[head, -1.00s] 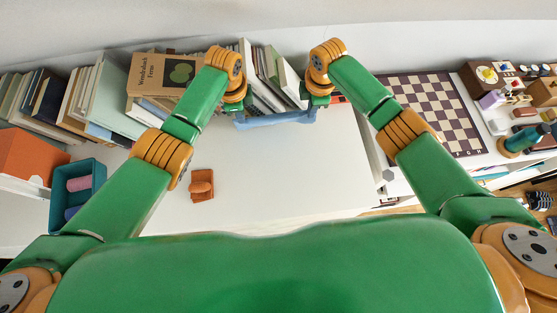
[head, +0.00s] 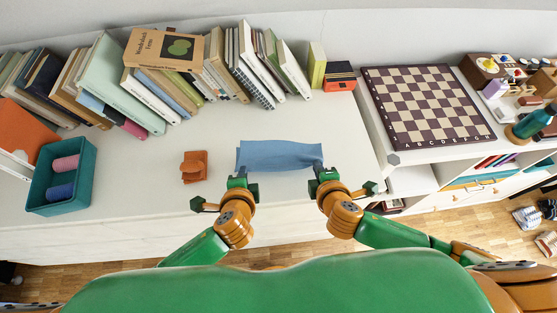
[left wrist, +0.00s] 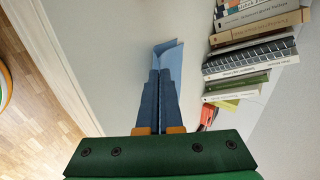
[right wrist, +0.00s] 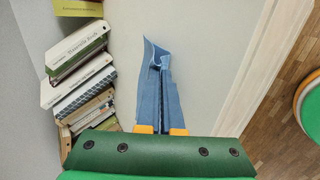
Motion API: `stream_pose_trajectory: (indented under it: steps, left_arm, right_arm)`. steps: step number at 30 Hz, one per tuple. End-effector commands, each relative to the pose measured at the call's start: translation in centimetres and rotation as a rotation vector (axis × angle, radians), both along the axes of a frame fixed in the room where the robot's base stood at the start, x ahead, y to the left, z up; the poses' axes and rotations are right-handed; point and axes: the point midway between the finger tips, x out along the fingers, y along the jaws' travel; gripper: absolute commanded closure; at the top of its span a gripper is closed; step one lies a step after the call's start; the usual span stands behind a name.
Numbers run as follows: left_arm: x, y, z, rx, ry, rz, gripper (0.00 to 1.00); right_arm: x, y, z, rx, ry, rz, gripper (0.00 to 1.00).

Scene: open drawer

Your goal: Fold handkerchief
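The blue handkerchief (head: 280,155) lies as a wide, narrow strip on the white top, with some creases. My left gripper (head: 241,177) is at its near left corner and my right gripper (head: 320,172) at its near right corner. In the left wrist view, the cloth (left wrist: 168,75) runs away from the orange fingertips (left wrist: 160,130), which pinch its edge. In the right wrist view, the cloth (right wrist: 157,85) likewise runs from between the fingertips (right wrist: 160,130). The layers under the top of the cloth are hidden.
A row of books (head: 160,80) stands along the back. A small orange-brown object (head: 194,167) lies left of the cloth and a teal box (head: 60,178) further left. A chessboard (head: 425,105) is at the right. The white top around the cloth is mostly clear.

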Motion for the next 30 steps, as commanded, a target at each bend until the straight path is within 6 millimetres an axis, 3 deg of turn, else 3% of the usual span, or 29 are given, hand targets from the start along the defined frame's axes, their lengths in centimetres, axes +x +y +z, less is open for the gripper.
stream_pose_trajectory:
  steps: [12, 18, 27, 30]
  left_arm:
    - [-0.3, 0.0, -0.6, 0.000, -0.066, 0.001, 1.00]
    - [-0.3, 0.0, -0.6, 0.000, -0.065, 0.001, 0.45]
    - [-0.3, 0.0, -0.5, 0.001, -0.064, 0.001, 0.45]
    - [-0.5, 0.0, 0.9, -0.005, -0.065, 0.002, 0.45]
  right_arm:
    - [-0.3, 0.0, -0.5, -0.004, -0.067, 0.003, 1.00]
    - [-0.3, 0.0, -0.5, -0.005, -0.067, 0.002, 0.45]
    - [-0.3, 0.0, -0.5, -0.005, -0.066, 0.002, 0.45]
    - [-0.5, 0.0, 0.9, -0.001, -0.067, 0.002, 0.45]
